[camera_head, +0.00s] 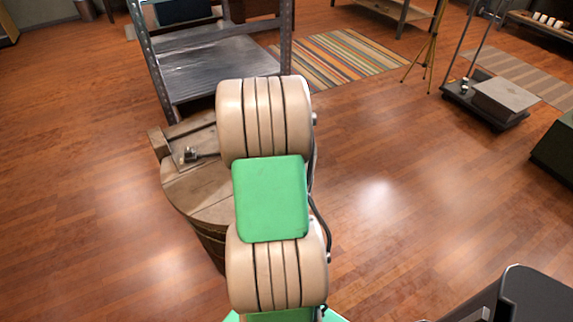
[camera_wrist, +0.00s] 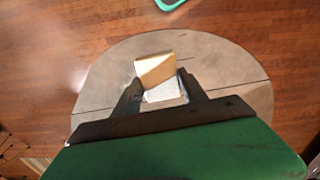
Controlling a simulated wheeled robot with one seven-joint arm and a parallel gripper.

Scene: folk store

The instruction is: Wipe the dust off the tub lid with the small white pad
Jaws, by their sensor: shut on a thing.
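The wooden tub (camera_head: 208,240) stands on the floor, with its round plank lid (camera_head: 190,187) partly hidden behind my arm in the head view. The lid fills the middle of the wrist view (camera_wrist: 100,80) and looks greyish, with a seam across it; I cannot make out separate dust patches. My gripper (camera_wrist: 160,91) is over the lid, its two dark fingers shut on the small white pad (camera_wrist: 163,92). The pad looks white below and tan on its upper face. I cannot tell whether it touches the lid.
A metal shelf rack (camera_head: 222,68) stands just behind the tub. A striped rug (camera_head: 335,58) lies beyond. The floor to the right is open, with a platform scale (camera_head: 490,100) farther off.

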